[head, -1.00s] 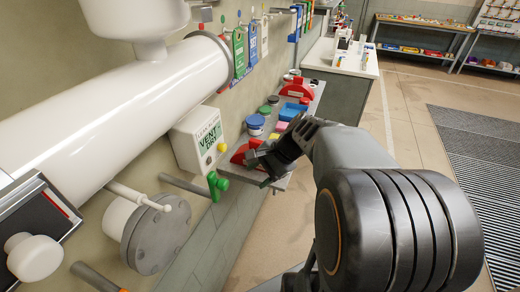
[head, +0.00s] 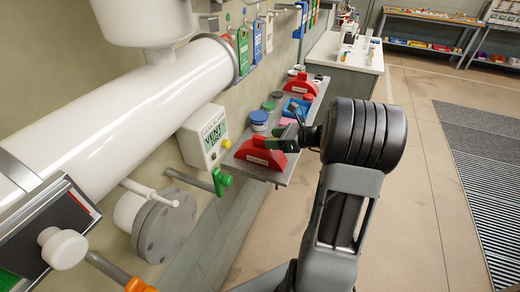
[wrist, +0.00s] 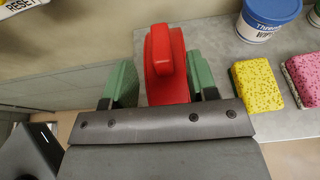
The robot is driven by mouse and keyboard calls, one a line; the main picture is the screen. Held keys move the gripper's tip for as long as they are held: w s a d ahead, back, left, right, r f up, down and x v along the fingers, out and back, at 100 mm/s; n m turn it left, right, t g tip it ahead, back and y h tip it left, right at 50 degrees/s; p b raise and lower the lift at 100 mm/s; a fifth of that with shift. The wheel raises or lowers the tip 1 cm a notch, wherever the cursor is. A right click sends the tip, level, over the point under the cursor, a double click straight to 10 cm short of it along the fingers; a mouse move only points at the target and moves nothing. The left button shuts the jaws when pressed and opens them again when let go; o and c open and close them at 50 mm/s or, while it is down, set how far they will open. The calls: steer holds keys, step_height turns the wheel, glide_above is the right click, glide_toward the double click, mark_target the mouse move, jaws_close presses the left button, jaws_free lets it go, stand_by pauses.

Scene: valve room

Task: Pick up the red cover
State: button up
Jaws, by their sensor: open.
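A red cover (head: 258,154) with a raised handle sits on the near end of the grey wall shelf (head: 285,178). In the wrist view the red cover (wrist: 166,85) lies between the two green fingertips of my gripper (wrist: 160,82). The fingers stand open on either side of it, with a small gap visible on the left. My gripper (head: 286,137) reaches over the cover from the right in the head view. The cover's lower part is hidden by the gripper body in the wrist view. A second, similar red cover (head: 303,85) sits farther back on the shelf.
A blue-labelled tub (wrist: 268,18), a yellow sponge (wrist: 256,84) and a pink sponge (wrist: 305,76) lie right of the cover. A blue bin (head: 297,108) stands farther along the shelf. The vent box (head: 207,137) and green-handled valve (head: 221,181) are on the wall at left.

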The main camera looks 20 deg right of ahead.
mark_target(261, 137)
steer(key=shift+p+x, duration=0.9)
steer(key=shift+x, duration=1.9)
jaws_close()
steer(key=shift+r, duration=0.1)
